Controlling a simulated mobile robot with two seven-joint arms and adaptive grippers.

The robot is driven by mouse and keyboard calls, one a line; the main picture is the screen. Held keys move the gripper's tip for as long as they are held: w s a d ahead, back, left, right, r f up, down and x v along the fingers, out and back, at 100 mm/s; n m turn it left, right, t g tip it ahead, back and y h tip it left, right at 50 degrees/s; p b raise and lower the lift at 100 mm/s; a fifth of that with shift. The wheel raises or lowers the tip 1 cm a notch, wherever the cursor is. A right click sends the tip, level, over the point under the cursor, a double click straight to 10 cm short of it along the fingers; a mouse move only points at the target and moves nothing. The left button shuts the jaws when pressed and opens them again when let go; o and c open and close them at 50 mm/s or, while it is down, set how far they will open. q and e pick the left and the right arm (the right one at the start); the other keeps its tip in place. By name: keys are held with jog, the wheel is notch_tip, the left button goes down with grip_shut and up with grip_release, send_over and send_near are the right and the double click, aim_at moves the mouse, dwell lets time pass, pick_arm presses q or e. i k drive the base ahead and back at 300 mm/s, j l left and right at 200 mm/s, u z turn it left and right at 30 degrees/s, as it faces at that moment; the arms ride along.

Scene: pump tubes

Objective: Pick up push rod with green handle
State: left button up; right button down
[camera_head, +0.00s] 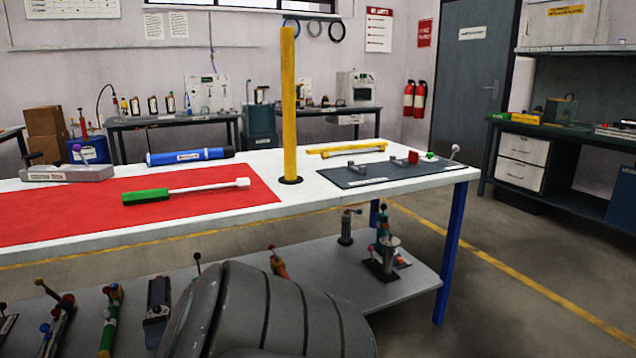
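The push rod with the green handle (146,197) lies flat on the red mat (226,203) on the white table (312,198). Its green handle is at the left, and its pale rod runs right to a small light tip (243,182). Nothing touches it from above. Neither of my grippers is in the head view.
A tall yellow post (289,105) stands right of the red mat. A grey mat (375,176) with small parts and yellow bars (346,149) are at the right.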

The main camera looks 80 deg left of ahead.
aim_at(134, 197)
jog(key=u, duration=1.8)
